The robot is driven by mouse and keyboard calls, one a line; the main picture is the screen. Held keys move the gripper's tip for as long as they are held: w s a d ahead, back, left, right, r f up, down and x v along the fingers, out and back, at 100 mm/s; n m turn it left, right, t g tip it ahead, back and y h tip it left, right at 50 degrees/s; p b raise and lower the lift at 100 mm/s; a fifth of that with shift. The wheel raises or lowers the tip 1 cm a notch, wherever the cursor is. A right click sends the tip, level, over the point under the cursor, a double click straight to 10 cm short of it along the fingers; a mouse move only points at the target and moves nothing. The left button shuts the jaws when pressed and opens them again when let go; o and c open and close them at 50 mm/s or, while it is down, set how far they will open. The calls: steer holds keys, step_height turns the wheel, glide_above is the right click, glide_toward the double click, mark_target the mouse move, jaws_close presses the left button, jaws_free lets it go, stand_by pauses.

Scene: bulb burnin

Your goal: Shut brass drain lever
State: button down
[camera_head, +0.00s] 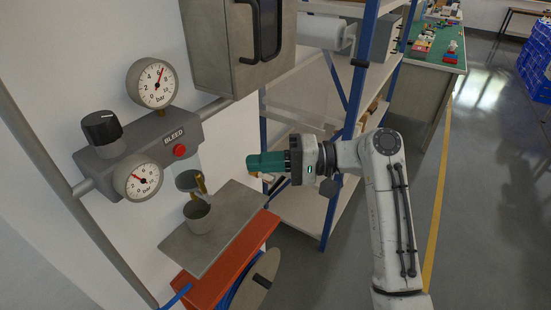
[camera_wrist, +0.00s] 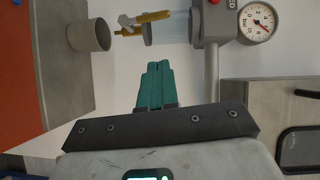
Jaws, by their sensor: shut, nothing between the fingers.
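The brass drain lever (camera_head: 201,184) sits at the drain under the grey bleed unit (camera_head: 172,142), just above a grey cup (camera_head: 198,216). In the wrist view, turned sideways, the brass lever (camera_wrist: 154,16) lies along the top edge, between the cup (camera_wrist: 88,36) and the unit. My gripper (camera_head: 250,162) has green fingers, shut and empty, pointing left toward the wall. It is right of the lever and apart from it. The closed fingers also show in the wrist view (camera_wrist: 157,66), with clear space between them and the lever.
The cup stands on a grey plate (camera_head: 178,243) above an orange-red shelf (camera_head: 264,232). Two gauges (camera_head: 152,83) and a black knob (camera_head: 101,128) are on the unit. A grey metal cabinet (camera_head: 215,50) hangs above. A blue-post rack (camera_head: 352,85) stands behind my gripper.

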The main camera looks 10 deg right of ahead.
mark_target(199, 186)
steer(key=a, duration=0.2)
steer(key=s+a+p, duration=0.1)
steer(key=a, duration=0.3)
steer(key=shift+s+a+f, duration=0.2)
steer(key=shift+s+a, duration=0.05)
steer(key=shift+a, duration=0.1)
steer(key=shift+s+a+f+p, duration=0.15)
steer(key=shift+s+a+p, duration=0.2)
steer(key=shift+s+a, duration=0.1)
steer(key=shift+s+a+n+h+p, duration=0.25)
steer(key=shift+n+h+p, duration=0.1)
steer(key=shift+n+h, duration=0.2)
steer(key=shift+w+r, duration=0.1)
steer(key=shift+r, duration=0.1)
